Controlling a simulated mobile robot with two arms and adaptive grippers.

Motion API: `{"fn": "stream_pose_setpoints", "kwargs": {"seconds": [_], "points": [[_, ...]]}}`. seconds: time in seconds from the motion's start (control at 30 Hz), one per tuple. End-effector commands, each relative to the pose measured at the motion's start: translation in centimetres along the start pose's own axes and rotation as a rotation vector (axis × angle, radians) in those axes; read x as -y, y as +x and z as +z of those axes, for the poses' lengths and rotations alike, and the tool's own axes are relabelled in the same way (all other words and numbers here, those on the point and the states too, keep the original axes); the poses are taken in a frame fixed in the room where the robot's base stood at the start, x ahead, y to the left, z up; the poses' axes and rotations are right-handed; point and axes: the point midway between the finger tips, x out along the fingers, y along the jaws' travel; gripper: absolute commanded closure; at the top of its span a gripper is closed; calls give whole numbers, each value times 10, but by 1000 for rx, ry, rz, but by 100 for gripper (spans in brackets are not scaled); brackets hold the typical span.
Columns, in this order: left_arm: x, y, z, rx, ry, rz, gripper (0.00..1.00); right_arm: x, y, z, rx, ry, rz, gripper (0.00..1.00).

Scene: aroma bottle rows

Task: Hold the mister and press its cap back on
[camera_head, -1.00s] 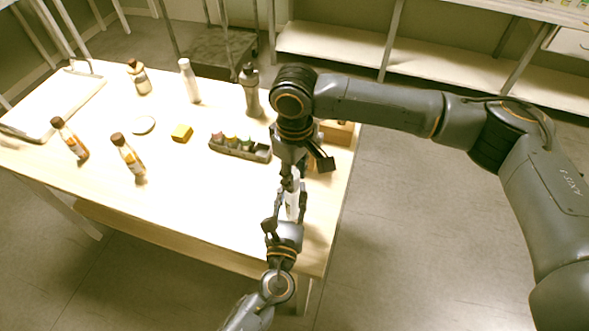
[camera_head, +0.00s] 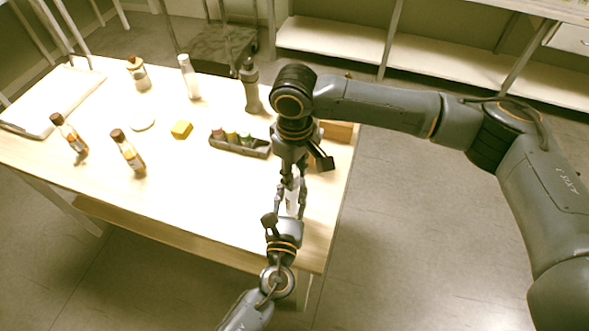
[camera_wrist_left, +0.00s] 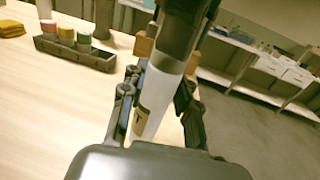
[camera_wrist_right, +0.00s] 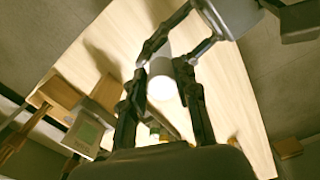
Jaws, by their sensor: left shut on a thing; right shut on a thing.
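The mister (camera_head: 293,204) is a slim white bottle, held roughly upright over the table's right front corner. My left gripper (camera_wrist_left: 157,105) is shut around its body from the front; a brownish label patch shows low on it in the left wrist view. My right gripper (camera_wrist_right: 164,95) comes down from above, directly over the mister, and is shut on the cap (camera_wrist_right: 161,88), whose pale round end shows between its fingers. The right fingers hide the meeting of cap and bottle, so I cannot tell whether they touch.
A dark tray (camera_head: 240,148) with several small coloured items lies left of the grippers. A wooden box (camera_head: 338,131) and a grey bottle (camera_head: 250,88) stand behind. A yellow block (camera_head: 181,130) and amber bottles (camera_head: 128,152) are farther left. The table's front middle is clear.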

Motion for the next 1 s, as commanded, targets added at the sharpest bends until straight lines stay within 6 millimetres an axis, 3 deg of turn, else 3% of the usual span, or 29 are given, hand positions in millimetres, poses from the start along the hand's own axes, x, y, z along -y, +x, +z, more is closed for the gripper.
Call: {"fn": "stream_pose_setpoints", "kwargs": {"seconds": [0.13, 0.17, 0.27, 0.67, 1.0], "points": [[0, 0, 0, -1, 0, 0, 100, 0, 3, 0, 0, 0, -1, 82], [0, 0, 0, -1, 0, 0, 100, 0, 3, 0, 0, 0, 0, 64], [0, 0, 0, -1, 0, 0, 100, 0, 3, 0, 0, 0, 0, 43], [0, 0, 0, -1, 0, 0, 100, 0, -4, -1, -3, 0, 0, 43], [0, 0, -1, -1, 0, 0, 100, 0, -69, -1, -4, 1, 1, 43]]}}
